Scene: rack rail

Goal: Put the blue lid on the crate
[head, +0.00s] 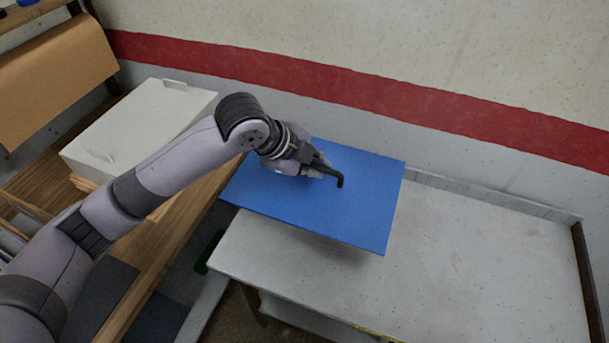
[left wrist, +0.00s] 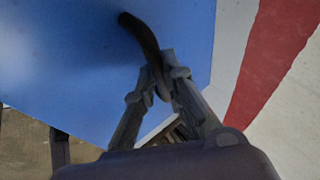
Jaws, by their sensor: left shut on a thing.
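The blue lid (head: 365,215) is a flat panel with a dark bent handle (head: 340,181) on top. My left gripper (head: 318,170) is shut on this handle. The lid is held above the left end of the grey table (head: 460,265), slightly tilted in the picture, and juts past the table's left edge. In the left wrist view the fingers (left wrist: 161,80) pinch the dark handle (left wrist: 140,34) over the blue lid surface (left wrist: 65,70). I cannot make out the crate in either view. My right gripper is not in view.
A white box (head: 135,130) stands on a wooden bench (head: 185,235) at the left. A low ledge (head: 490,195) runs along the table's back, against the wall with a red stripe. A dark post (head: 588,270) stands at the table's right end. The table's right part is clear.

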